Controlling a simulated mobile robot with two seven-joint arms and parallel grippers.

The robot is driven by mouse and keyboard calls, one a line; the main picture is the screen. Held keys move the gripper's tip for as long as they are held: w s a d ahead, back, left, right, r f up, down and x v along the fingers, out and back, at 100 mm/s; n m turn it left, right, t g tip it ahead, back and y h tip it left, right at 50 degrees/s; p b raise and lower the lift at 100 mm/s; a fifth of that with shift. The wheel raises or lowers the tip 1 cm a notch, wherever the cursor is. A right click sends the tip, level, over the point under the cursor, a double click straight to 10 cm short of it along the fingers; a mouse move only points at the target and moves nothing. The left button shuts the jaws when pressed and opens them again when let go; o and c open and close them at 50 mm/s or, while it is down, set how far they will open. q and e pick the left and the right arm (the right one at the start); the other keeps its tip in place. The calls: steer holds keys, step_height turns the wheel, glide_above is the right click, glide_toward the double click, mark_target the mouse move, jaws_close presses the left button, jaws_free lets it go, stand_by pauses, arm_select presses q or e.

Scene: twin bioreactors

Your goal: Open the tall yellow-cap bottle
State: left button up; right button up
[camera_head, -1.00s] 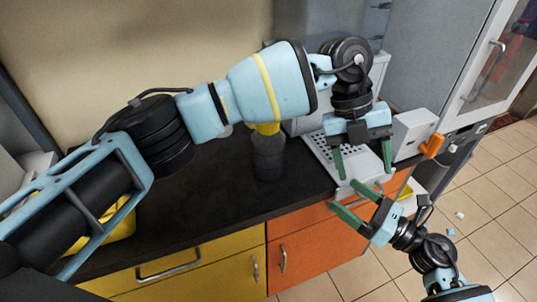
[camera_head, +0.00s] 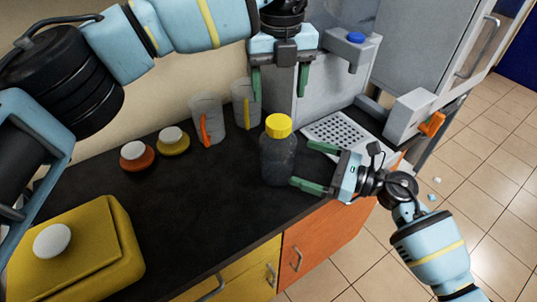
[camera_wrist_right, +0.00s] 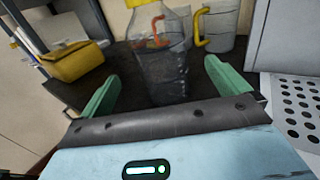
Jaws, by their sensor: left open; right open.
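The tall bottle (camera_head: 277,160) with its yellow cap (camera_head: 278,126) stands upright on the dark counter in the head view. Its cap is on. The bottle's dark body (camera_wrist_right: 163,75) also shows in the right wrist view, between and beyond the fingers. My right gripper (camera_head: 302,166) is open, its green fingers pointing at the bottle from the right at body height. I cannot tell whether a finger touches it. My left gripper (camera_head: 279,92) is open and empty, fingers pointing down, above and slightly behind the cap.
Two clear jugs, one with an orange handle (camera_head: 205,130) and one with a yellow handle (camera_head: 246,113), stand behind the bottle. Orange (camera_head: 137,156) and yellow (camera_head: 174,141) white-lidded jars and a yellow container (camera_head: 80,255) are left. A perforated tray (camera_head: 345,133) lies right.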

mark_target(280, 154)
arm_select(q)
steer(key=shift+d, duration=0.1)
arm_select(e)
steer(key=shift+w+a, duration=0.1)
steer(key=shift+a, duration=0.2)
steer(key=shift+x, duration=3.55)
